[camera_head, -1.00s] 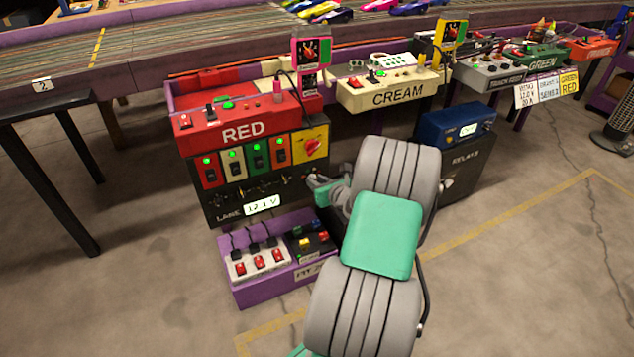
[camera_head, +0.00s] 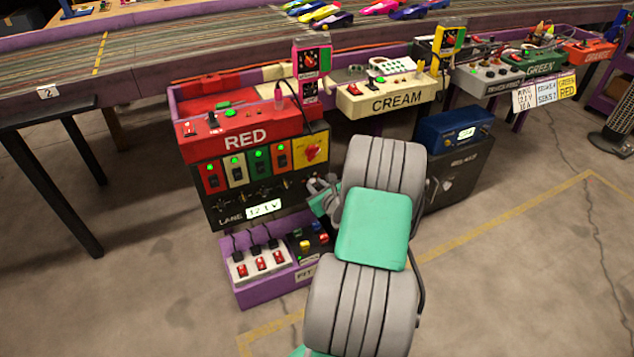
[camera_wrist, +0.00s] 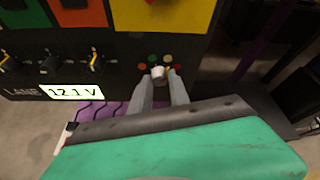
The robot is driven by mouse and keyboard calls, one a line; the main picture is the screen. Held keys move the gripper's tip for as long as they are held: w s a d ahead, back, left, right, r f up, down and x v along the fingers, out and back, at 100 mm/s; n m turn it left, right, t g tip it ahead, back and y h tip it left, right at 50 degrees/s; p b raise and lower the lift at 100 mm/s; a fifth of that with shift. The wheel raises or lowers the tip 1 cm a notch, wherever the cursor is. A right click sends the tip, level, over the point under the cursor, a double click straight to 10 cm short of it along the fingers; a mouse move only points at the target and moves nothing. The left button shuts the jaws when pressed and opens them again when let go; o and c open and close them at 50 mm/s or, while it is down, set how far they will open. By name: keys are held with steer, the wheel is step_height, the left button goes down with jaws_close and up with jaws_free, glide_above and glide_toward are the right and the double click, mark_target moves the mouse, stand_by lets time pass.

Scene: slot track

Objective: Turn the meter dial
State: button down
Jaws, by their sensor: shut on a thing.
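The meter dial (camera_wrist: 158,74) is a small pale knob on the dark LANE panel, with several coloured dots around its upper side. In the wrist view my gripper (camera_wrist: 160,82) is shut on it, one grey finger on each side. In the head view my gripper (camera_head: 325,190) is at the right end of the LANE panel and hides the dial. The white display (camera_head: 264,209) on that panel reads 12.1 V, and the display also shows in the wrist view (camera_wrist: 72,92).
The red RED box (camera_head: 240,135) stands above, with a row of coloured switch panels and a yellow panel (camera_head: 311,152) below it. A purple tray (camera_head: 240,292) with switch boxes sits low in front. A dark relay cabinet (camera_head: 462,175) stands to the right.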

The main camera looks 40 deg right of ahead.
steer(key=n+h+p, duration=0.1)
steer(key=n+h, duration=0.1)
steer(key=n, duration=0.1)
steer(key=shift+w+a+p, duration=0.1)
steer(key=shift+a+p, duration=0.2)
steer(key=shift+p, duration=0.1)
steer(key=n+h+b, duration=0.1)
steer(key=n+b, duration=0.1)
steer(key=n+h+b, duration=0.1)
steer(key=n+b, duration=0.1)
steer(key=n, duration=0.1)
steer(key=f+n+h+b, duration=0.1)
steer(key=n+h+b, duration=0.1)
steer(key=b, duration=0.1)
steer(key=shift+a+n+t, duration=0.15)
steer(key=shift+n+t, duration=0.15)
steer(key=shift+n, duration=0.1)
steer(key=shift+r, duration=0.1)
steer(key=c, duration=1.2)
jaws_free()
steer(key=shift+c, duration=0.2)
steer(key=b+v, duration=0.1)
steer(key=v, duration=0.6)
steer(key=shift+s+a, duration=0.25)
steer(key=shift+a, duration=0.05)
